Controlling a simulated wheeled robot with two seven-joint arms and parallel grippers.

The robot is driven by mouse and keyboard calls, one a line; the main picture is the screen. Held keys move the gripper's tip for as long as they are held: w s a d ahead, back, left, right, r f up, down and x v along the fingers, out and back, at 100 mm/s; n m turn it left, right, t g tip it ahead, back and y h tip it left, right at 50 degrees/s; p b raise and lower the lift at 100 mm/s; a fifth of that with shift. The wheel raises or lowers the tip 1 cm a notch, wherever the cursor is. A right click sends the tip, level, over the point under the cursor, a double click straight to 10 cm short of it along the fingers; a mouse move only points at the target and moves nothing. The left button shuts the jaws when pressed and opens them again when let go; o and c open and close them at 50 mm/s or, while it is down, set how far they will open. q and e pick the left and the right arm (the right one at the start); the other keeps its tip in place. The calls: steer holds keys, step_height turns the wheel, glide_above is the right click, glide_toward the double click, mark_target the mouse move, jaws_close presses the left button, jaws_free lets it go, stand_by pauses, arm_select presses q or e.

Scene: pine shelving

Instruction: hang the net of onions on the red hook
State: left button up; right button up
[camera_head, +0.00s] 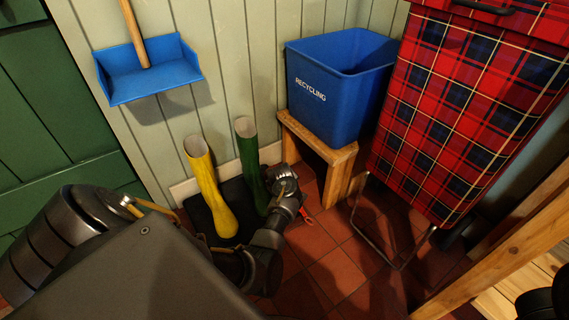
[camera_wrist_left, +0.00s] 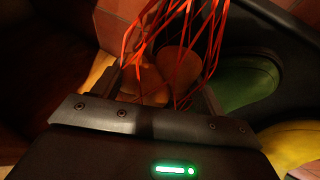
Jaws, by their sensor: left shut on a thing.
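My left gripper (camera_wrist_left: 163,92) is shut on the red net of onions (camera_wrist_left: 172,62) in the left wrist view. Thin red strands spread up from between the fingers, with rounded brown onions behind them. In the head view the left hand (camera_head: 283,184) is low over the tiled floor, right of the green boot. A small bit of red net (camera_head: 306,216) shows beside it; the rest is hidden by my arm. I cannot see the red hook in either view.
A yellow boot (camera_head: 207,190) and a green boot (camera_head: 248,155) stand on a dark mat. A blue recycling bin (camera_head: 340,90) sits on a wooden stool (camera_head: 322,150). A tartan trolley bag (camera_head: 460,110) stands right. A blue dustpan (camera_head: 150,76) is on the wall.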

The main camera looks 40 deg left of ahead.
arm_select(q)
steer(key=shift+f, duration=0.85)
steer(key=shift+w+r, duration=0.1)
steer(key=shift+f, duration=0.25)
steer(key=o, duration=1.6)
steer(key=shift+s, duration=0.2)
steer(key=shift+a+f, duration=0.1)
